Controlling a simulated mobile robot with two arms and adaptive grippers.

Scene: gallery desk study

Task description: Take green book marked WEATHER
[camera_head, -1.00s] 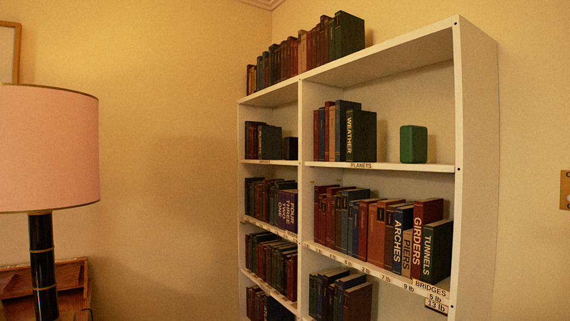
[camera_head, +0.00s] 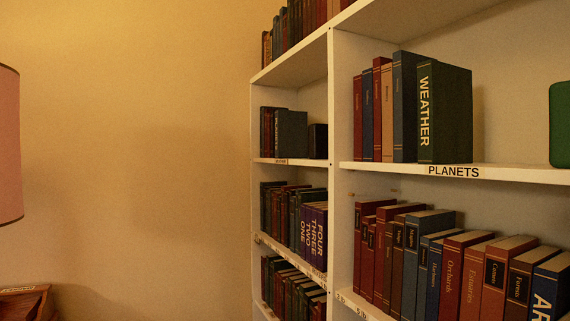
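The green book marked WEATHER (camera_head: 446,115) stands upright on the shelf labelled PLANETS, at the right end of a row of books. Its spine with white lettering faces me and its dark green cover shows on the right. A blue book (camera_head: 404,108) stands directly to its left. Neither of my grippers is in view.
A green block-like object (camera_head: 560,124) stands farther right on the same shelf, with free room between it and the WEATHER book. Below is a row of books (camera_head: 462,275). The white bookcase's upright divider (camera_head: 341,150) is to the left. A pink lampshade (camera_head: 9,145) is at the left edge.

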